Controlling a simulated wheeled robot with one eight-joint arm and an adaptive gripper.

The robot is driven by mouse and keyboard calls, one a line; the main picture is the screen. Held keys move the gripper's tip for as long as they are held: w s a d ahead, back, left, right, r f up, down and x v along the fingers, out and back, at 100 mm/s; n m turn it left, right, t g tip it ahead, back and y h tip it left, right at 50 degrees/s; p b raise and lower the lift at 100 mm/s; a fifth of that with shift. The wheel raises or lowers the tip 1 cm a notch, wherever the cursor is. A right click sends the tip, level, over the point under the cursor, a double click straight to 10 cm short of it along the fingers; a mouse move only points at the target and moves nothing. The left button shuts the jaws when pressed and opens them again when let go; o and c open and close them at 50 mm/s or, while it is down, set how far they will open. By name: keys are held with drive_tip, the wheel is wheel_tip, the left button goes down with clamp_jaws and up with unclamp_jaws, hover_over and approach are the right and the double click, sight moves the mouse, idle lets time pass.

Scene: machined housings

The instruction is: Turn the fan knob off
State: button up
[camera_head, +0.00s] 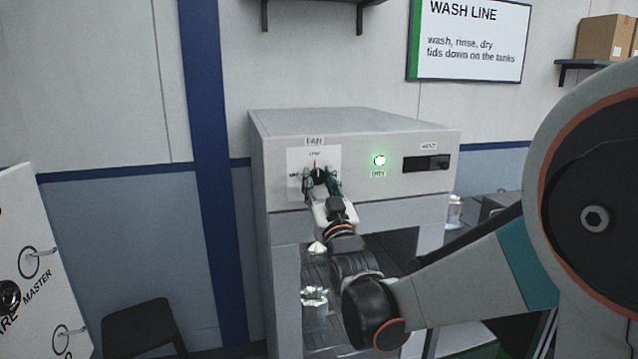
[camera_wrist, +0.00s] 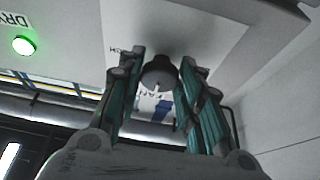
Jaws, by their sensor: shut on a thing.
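The fan knob (camera_wrist: 160,74) is a dark round knob with a pale pointer mark, on a white plate (camera_head: 297,160) below the FAN label (camera_head: 315,141) on the front of a grey cabinet. In the head view my gripper (camera_head: 321,177) covers most of the knob, and a small red mark shows just above it. My gripper (camera_wrist: 160,80) is shut on the knob, with one teal finger on each side of it in the wrist view. The plate's lettering is partly hidden by the fingers, so the knob's setting is hard to read.
A green lamp (camera_head: 379,160) glows above a DRY label, right of the knob. A dark VENT slot (camera_head: 426,163) lies farther right. Below is the cabinet's open bay with metal parts (camera_head: 314,296). A white panel (camera_head: 30,270) stands at left and a dark stool (camera_head: 143,325) beside it.

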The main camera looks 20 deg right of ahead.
drive_tip(key=shift+n, duration=0.4)
drive_tip(key=n+y, duration=0.1)
drive_tip(key=n, duration=0.1)
drive_tip(key=n+y, duration=0.1)
drive_tip(key=n, duration=0.1)
drive_tip(key=n+y+p, duration=0.1)
drive_tip(key=n, duration=0.1)
drive_tip(key=shift+d+r+g+y, duration=0.1)
drive_tip(key=shift+d+g+y, duration=0.15)
drive_tip(key=shift+g+y, duration=0.15)
drive_tip(key=n+y+p, duration=0.1)
drive_tip(key=n, duration=0.2)
drive_tip(key=n+g+y, duration=0.1)
drive_tip(key=n, duration=0.2)
drive_tip(key=shift+d+r+n+g+p, duration=0.1)
drive_tip(key=shift+n+g+p, duration=0.2)
drive_tip(key=shift+p, duration=0.1)
drive_tip(key=n+g+p, duration=0.1)
drive_tip(key=n, duration=0.2)
drive_tip(key=n+g+y+p, duration=0.1)
drive_tip(key=n, duration=0.2)
drive_tip(key=shift+r+p, duration=0.2)
drive_tip(key=shift+p, duration=0.15)
drive_tip(key=shift+n+g+p, duration=0.7)
drive_tip(key=shift+n+p, duration=0.1)
drive_tip(key=shift+n, duration=0.8)
drive_tip(key=o, duration=1.1)
